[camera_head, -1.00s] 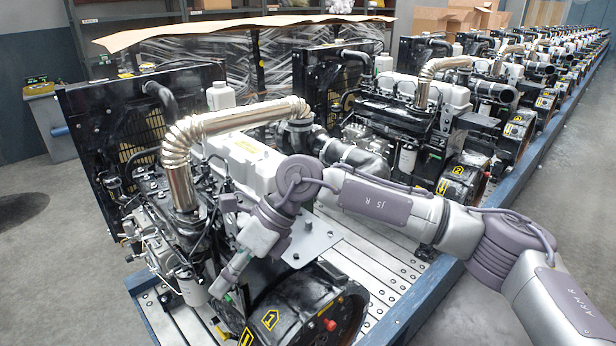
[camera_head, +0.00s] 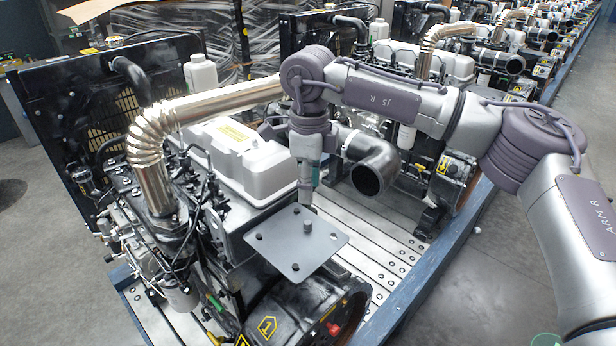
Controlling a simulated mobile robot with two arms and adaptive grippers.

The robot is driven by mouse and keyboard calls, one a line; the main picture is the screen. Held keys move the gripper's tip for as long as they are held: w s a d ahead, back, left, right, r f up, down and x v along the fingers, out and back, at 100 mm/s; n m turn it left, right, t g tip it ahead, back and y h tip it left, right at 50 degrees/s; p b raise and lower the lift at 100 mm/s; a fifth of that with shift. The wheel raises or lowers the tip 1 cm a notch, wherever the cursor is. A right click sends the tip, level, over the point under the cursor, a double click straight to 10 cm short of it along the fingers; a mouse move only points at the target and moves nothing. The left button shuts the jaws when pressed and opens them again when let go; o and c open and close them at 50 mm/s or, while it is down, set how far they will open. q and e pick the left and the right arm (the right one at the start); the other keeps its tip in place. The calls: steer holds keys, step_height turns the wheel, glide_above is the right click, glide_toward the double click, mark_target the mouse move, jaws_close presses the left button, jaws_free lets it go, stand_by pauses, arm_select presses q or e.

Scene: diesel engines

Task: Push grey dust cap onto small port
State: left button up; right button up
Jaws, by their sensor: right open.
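A flat grey plate (camera_head: 285,250) sits on the nearest engine, with several small dark studs or caps standing on it. A short dark grey piece (camera_head: 307,227) is on its surface; I cannot tell whether it is the grey dust cap. My right gripper (camera_head: 306,198) points down just above the plate's back edge, and it is open. Its fingers are small and partly merge with the background. I cannot make out the small port for certain. My left gripper is not in view.
A shiny exhaust pipe (camera_head: 215,105) arches over the engine left of my arm. A black elbow pipe (camera_head: 372,168) stands close to the right of my gripper. A red cap (camera_head: 333,328) is on the round black housing below. More engines line the blue-edged platform.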

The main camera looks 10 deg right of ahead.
mark_target(308, 223)
steer(key=f, duration=0.1)
steer(key=w+f+b, duration=0.1)
steer(key=shift+w+f, duration=0.1)
steer(key=shift+f, duration=0.3)
step_height(308, 223, down, 2)
steer(key=shift+w+f+b, duration=0.15)
steer(key=shift+f+b, duration=0.1)
steer(key=shift+b, duration=0.35)
step_height(308, 223, down, 3)
steer(key=b, duration=0.2)
steer(key=shift+f+b, duration=0.2)
steer(key=shift+b, duration=0.2)
steer(key=shift+f+b, duration=0.35)
steer(key=shift+f, duration=0.15)
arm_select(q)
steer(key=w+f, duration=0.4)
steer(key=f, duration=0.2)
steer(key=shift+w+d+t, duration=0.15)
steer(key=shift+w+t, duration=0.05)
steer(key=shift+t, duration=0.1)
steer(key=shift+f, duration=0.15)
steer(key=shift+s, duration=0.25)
arm_select(e)
steer(key=shift+c, duration=0.2)
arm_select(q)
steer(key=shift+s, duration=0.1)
arm_select(e)
jaws_close()
